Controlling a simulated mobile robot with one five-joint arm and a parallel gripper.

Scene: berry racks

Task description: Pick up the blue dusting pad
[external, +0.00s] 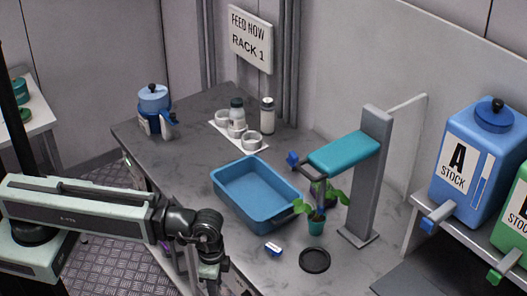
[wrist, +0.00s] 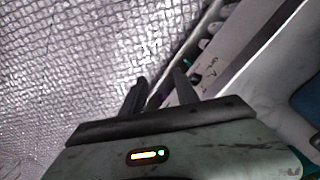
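A small blue and white block (external: 272,249) lies on the grey bench in front of the blue tray; it looks like the dusting pad, though it is too small to be sure. My arm reaches in from the left in the external view and bends down at the bench's front edge, left of the block. My gripper (wrist: 160,84) shows in the wrist view with its two dark fingers apart and nothing seen between them. It points down past the bench front toward the floor. Its fingertips are not clear in the external view.
A blue tray (external: 222,198) stands mid-bench. White cups and bottles (external: 237,115) and a blue jug (external: 154,108) stand farther back.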

